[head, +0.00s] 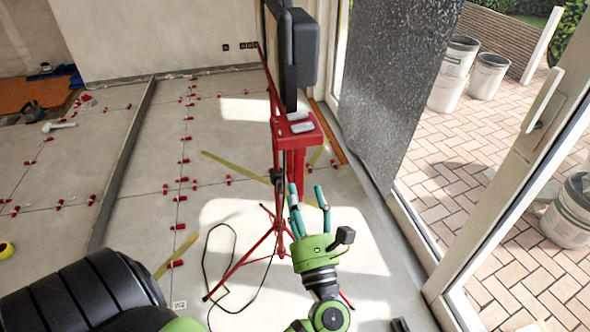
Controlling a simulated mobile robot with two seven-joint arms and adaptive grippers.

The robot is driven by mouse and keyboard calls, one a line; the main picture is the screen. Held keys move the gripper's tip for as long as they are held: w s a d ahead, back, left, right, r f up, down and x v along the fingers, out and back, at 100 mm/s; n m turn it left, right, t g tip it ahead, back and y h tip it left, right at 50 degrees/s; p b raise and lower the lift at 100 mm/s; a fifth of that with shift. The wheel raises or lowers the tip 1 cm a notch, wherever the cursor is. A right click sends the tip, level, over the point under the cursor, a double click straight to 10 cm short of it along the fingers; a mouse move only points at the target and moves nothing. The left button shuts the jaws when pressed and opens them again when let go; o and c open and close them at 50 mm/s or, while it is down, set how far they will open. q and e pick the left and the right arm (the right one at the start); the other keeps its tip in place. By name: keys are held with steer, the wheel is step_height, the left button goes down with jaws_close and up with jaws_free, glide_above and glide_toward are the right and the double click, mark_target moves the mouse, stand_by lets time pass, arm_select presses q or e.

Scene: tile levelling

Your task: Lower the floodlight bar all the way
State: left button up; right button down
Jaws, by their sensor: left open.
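A red bracket (296,135) with two pale pieces on top is just below the lamps. A dark clamp or knob (277,176) shows on the mast below it. My left gripper (308,193), green with teal fingers, is open, fingers pointing up, in front of the mast's lower part. It overlaps the mast; I cannot tell whether it touches. My right gripper is out of view.
Red levelling clips (185,161) dot the tile joints at left. A black cable (212,262) loops on the floor beside the tripod. A dark speckled slab (392,90) stands at the right by the glass door frame (520,160). Buckets (487,76) stand outside on paving.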

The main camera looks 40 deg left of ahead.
mark_target(296, 174)
arm_select(q)
steer(key=p+x, duration=0.2)
steer(key=x, duration=0.4)
steer(key=shift+r+p, duration=0.15)
steer(key=shift+p, duration=0.15)
steer(key=shift+w+a, duration=0.25)
steer(key=shift+a, duration=0.05)
jaws_close()
